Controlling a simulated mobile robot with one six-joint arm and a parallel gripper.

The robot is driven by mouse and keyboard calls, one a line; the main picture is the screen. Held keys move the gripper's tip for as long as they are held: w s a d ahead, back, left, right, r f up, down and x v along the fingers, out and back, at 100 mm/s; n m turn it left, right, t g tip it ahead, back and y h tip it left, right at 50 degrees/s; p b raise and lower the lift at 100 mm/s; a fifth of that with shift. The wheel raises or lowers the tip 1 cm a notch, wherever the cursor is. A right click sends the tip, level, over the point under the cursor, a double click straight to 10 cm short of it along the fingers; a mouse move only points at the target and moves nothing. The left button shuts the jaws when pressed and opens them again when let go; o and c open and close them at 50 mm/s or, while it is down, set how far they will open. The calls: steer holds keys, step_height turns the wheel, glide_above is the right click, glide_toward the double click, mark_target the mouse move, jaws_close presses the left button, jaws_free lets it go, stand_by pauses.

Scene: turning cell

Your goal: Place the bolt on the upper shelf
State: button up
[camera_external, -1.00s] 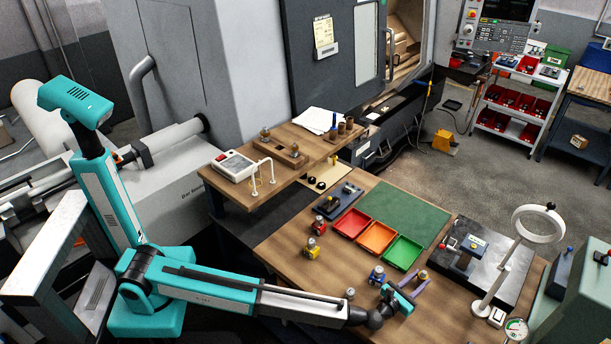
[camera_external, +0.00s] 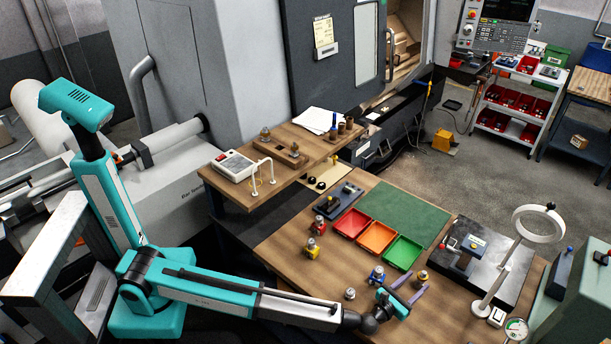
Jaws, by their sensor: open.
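The wooden upper shelf (camera_external: 243,195) is the raised board at the back left of the workbench. My gripper (camera_external: 413,284) is low over the front of the bench, its purple fingers apart and empty. A small brass-coloured piece (camera_external: 422,276) stands just beyond the fingertips, not clasped. A blue piece (camera_external: 377,275) stands left of the fingers, and a small silver piece (camera_external: 349,294) is farther left. A yellow piece (camera_external: 313,249) and a red piece (camera_external: 319,226) stand near the left edge. These are too small to tell which is the bolt.
Red (camera_external: 352,224), orange (camera_external: 377,238) and green (camera_external: 403,253) trays lie mid-bench beside a green mat (camera_external: 404,211). A white ring lamp (camera_external: 538,224) stands at the right. The shelf holds a white device (camera_external: 233,166), a wooden block (camera_external: 284,152), papers and small cylinders.

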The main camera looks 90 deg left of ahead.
steer(key=shift+b+v, duration=1.4)
steer(key=shift+v, duration=3.3)
steer(key=shift+o, duration=0.5)
